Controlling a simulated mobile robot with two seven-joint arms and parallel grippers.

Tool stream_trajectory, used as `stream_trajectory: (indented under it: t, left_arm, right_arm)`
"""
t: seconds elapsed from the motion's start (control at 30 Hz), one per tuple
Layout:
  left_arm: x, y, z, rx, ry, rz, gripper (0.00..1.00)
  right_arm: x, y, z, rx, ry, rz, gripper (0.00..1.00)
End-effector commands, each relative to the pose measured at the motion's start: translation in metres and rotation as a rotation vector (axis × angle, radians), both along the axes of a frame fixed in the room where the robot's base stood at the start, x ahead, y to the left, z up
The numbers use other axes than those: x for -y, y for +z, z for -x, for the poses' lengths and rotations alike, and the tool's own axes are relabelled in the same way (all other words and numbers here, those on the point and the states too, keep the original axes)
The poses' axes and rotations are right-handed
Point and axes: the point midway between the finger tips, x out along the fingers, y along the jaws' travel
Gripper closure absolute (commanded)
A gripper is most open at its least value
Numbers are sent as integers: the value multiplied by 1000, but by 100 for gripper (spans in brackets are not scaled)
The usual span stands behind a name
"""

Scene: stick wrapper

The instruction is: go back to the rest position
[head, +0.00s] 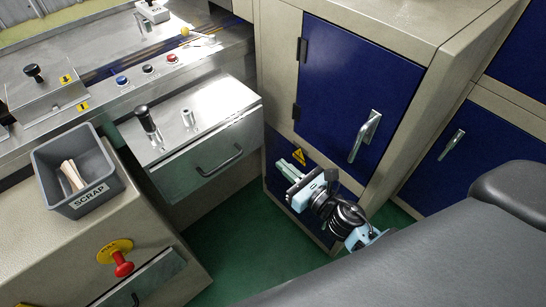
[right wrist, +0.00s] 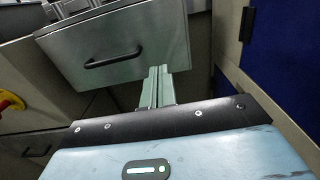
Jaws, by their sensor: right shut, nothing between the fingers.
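My right gripper (head: 292,166) hangs in front of the blue cabinet door, low and right of the steel drawer box, in the head view. In the right wrist view its fingers (right wrist: 158,88) are together with nothing between them. They point toward the steel drawer front (right wrist: 120,50), which has a black handle; I cannot tell the exact gap. My left gripper is in neither view.
A grey SCRAP bin (head: 107,170) holding pale sticks stands on the beige cabinet at left. A red stop knob (head: 122,264) sticks out below it. A blue door (head: 350,85) with a metal handle is behind my right arm. Green floor (head: 235,245) is clear.

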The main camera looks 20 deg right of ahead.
Motion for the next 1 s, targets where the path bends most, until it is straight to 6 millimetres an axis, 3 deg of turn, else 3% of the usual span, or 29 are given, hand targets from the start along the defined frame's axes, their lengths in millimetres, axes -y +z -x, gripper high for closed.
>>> stream_trajectory:
  t: [0.2,0.67,0.83,1.0]
  left_arm:
    - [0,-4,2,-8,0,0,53]
    - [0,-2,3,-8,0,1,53]
    - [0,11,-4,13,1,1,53]
    - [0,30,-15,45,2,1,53]
  right_arm:
    - [5,-1,16,-1,1,0,100]
    - [6,-1,19,-17,-5,-31,100]
    - [11,-11,45,-172,-69,-330,100]
    - [20,-32,93,-427,-219,-874,100]
